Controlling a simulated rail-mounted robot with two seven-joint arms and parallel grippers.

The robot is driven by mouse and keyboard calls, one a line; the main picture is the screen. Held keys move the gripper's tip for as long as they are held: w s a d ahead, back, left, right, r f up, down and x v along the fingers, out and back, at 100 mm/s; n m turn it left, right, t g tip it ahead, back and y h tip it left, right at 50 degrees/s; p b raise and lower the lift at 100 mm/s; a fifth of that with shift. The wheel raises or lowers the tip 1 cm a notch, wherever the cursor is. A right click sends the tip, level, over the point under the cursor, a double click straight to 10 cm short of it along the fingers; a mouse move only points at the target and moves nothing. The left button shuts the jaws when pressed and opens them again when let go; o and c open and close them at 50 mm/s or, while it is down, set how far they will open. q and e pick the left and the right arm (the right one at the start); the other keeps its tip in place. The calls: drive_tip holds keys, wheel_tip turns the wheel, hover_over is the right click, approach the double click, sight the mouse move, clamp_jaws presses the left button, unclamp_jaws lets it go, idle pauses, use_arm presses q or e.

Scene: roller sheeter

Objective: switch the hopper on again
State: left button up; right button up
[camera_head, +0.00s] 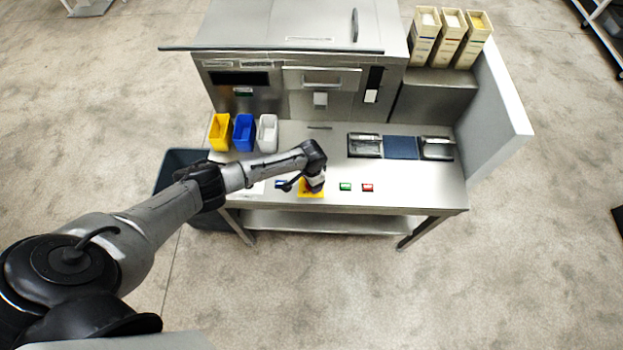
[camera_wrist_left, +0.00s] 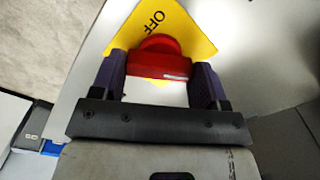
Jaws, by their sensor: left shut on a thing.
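A red rotary knob (camera_wrist_left: 158,64) stands on a yellow plate (camera_wrist_left: 198,35) marked OFF in the left wrist view. The yellow plate also shows at the worktable's front edge in the head view (camera_head: 312,194), mostly under my gripper. My left gripper (camera_wrist_left: 162,72) has one dark finger on each side of the knob and is shut on it. In the head view my left gripper (camera_head: 314,186) points down at the plate and hides the knob. The steel machine (camera_head: 300,80) stands behind the table. My right gripper is not in view.
Yellow (camera_head: 220,132), blue (camera_head: 243,132) and white (camera_head: 267,132) bins stand at the back left. A dark blue pad (camera_head: 400,147) lies at the right.

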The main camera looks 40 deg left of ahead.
use_arm(q)
drive_tip(key=m, duration=0.4)
drive_tip(key=shift+m, duration=1.2)
drive_tip(key=o, duration=0.9)
drive_tip(key=shift+o, duration=0.2)
drive_tip(key=shift+r, duration=0.15)
wheel_tip(320, 180, up, 14)
drive_tip(key=p, duration=0.2)
drive_tip(key=shift+f, duration=0.2)
